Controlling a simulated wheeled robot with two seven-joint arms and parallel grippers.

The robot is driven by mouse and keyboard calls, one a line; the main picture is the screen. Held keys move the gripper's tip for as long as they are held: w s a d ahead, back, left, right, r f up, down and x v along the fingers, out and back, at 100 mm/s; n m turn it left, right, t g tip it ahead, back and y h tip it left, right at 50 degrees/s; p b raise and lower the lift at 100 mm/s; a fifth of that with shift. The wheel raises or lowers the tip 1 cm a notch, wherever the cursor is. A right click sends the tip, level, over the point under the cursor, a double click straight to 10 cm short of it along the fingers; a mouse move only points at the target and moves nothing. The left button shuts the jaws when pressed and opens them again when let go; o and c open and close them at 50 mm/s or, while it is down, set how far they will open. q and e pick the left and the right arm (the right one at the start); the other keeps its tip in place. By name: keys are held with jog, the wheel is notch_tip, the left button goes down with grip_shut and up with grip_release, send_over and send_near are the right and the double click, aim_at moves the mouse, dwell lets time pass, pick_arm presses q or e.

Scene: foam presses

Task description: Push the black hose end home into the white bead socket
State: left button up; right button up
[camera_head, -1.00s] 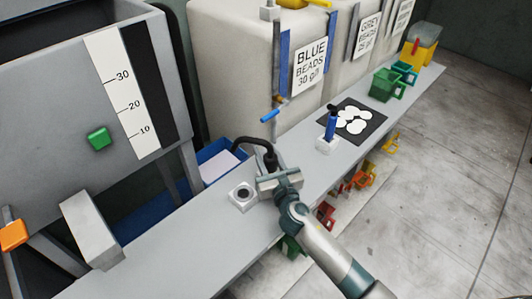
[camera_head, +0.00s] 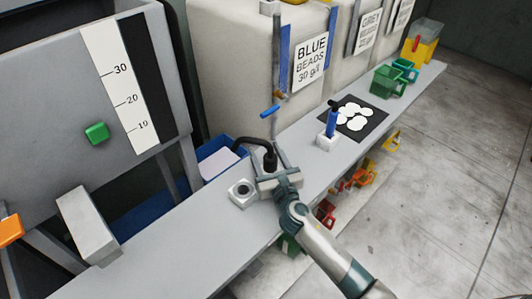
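The black hose (camera_head: 250,141) arches out from beside the blue bin and bends down to its thick black end (camera_head: 270,162). My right gripper (camera_head: 269,180) is at this end and appears shut on it; the gripper body hides the lowest part. The white bead socket (camera_head: 242,192), a pale block with a dark round hole, sits on the grey bench just left of my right gripper. The hose end is apart from the hole, to its right and higher in the picture. My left gripper is not in view.
A white block with a blue-handled tool (camera_head: 330,128) stands right of the gripper, near a black mat (camera_head: 375,122) with white discs. Green cups (camera_head: 388,82) stand farther back. A grey block (camera_head: 87,225) is at the left. The bench between is clear.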

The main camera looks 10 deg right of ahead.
jog(key=shift+s, duration=0.1)
jog(key=shift+s+f, duration=0.15)
jog(key=shift+s, duration=0.25)
jog(key=s+b, duration=0.1)
jog(key=s, duration=0.4)
jog(key=s+d+b, duration=0.1)
jog(key=s, duration=0.5)
jog(key=s+d+b, duration=0.1)
jog(key=s, duration=0.4)
jog(key=shift+s+d, duration=0.1)
jog(key=shift+s, duration=0.05)
dwell(0.3)
